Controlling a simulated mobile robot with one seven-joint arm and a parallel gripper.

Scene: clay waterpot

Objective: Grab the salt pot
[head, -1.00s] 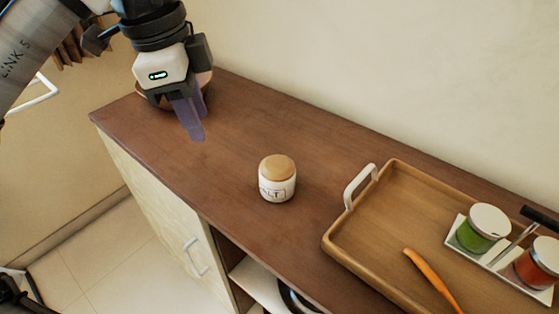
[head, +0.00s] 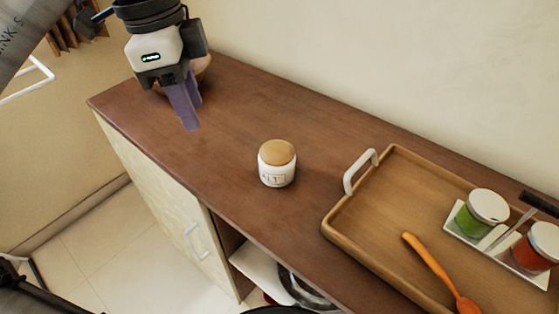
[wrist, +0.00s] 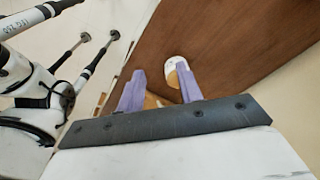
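The salt pot (head: 277,174) is a small white jar with a tan lid and dark lettering. It stands upright on the brown countertop (head: 235,125), left of the tray. It also shows in the wrist view (wrist: 171,63), just beyond the fingers and partly hidden by the right one. My gripper (head: 190,126) is above the counter, up and to the left of the pot in the head view, and apart from it. In the wrist view its two purple fingers (wrist: 160,70) are spread apart with nothing held between them.
A wooden tray (head: 355,207) with white handles stands right of the pot. It holds an orange spoon (head: 430,259), a green jar (head: 480,213) and a red jar (head: 537,247). A brown bowl (head: 203,66) is partly hidden behind my gripper. Counter around the pot is clear.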

